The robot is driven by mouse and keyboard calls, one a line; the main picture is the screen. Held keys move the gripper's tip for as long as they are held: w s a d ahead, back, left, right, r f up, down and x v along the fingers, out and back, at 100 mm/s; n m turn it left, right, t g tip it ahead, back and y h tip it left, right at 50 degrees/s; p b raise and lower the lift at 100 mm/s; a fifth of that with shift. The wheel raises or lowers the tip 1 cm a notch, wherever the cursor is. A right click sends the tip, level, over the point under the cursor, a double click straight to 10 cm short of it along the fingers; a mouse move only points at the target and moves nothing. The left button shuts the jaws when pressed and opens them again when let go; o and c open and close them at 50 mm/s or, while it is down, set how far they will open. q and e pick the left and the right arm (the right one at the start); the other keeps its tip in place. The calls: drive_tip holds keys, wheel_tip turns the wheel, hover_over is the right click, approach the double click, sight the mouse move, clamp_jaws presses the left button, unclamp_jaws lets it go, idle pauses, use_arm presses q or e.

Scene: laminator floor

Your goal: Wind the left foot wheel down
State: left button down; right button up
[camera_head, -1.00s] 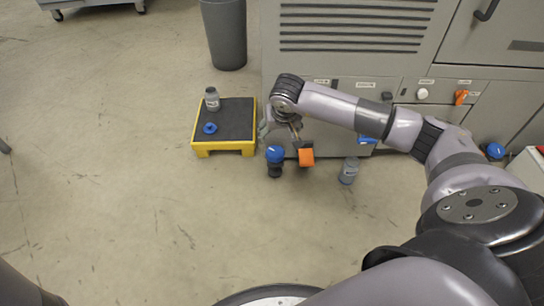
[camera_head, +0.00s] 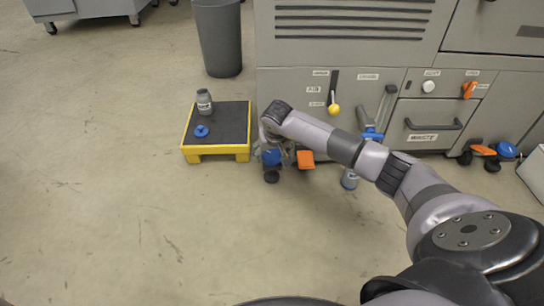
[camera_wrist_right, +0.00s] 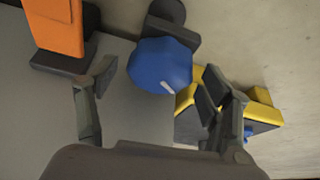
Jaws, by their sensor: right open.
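The left foot wheel (camera_head: 271,157) is a blue knob on a dark foot, low at the machine's left front corner. In the right wrist view the blue wheel (camera_wrist_right: 160,66), with a white mark on its face, shows between the fingertips and a little beyond them. My right gripper (camera_head: 276,142) is low beside the wheel; in the wrist view its fingers (camera_wrist_right: 158,76) are spread, with nothing held. The head view partly hides the wheel behind the gripper. An orange pedal (camera_head: 305,159) is just right of the wheel. My left gripper is not in view.
A yellow step (camera_head: 216,151) with a dark top, carrying a grey bottle (camera_head: 204,102) and a blue ring (camera_head: 201,131), stands left of the wheel. A grey bin (camera_head: 219,38) is behind. Another blue foot wheel (camera_head: 506,150) is at far right. Floor in front is clear.

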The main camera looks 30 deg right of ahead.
drive_tip(key=shift+c, duration=0.2)
drive_tip(key=c, duration=1.1)
drive_tip(key=m+p, duration=0.1)
drive_tip(key=m+h+p, duration=0.1)
drive_tip(key=p, duration=0.1)
drive_tip(key=shift+w+a+r+m+g+p, duration=0.1)
drive_tip(key=shift+r+m+g+p, duration=0.2)
drive_tip(key=shift+g, duration=0.1)
drive_tip(key=shift+f+m+p, duration=0.15)
drive_tip(key=shift+m+p, duration=0.3)
drive_tip(key=shift+m, duration=0.35)
drive_tip(key=shift+f+m+h, duration=0.15)
drive_tip(key=shift+m+h, duration=0.15)
drive_tip(key=o, duration=1.1)
drive_tip(key=shift+o, duration=0.2)
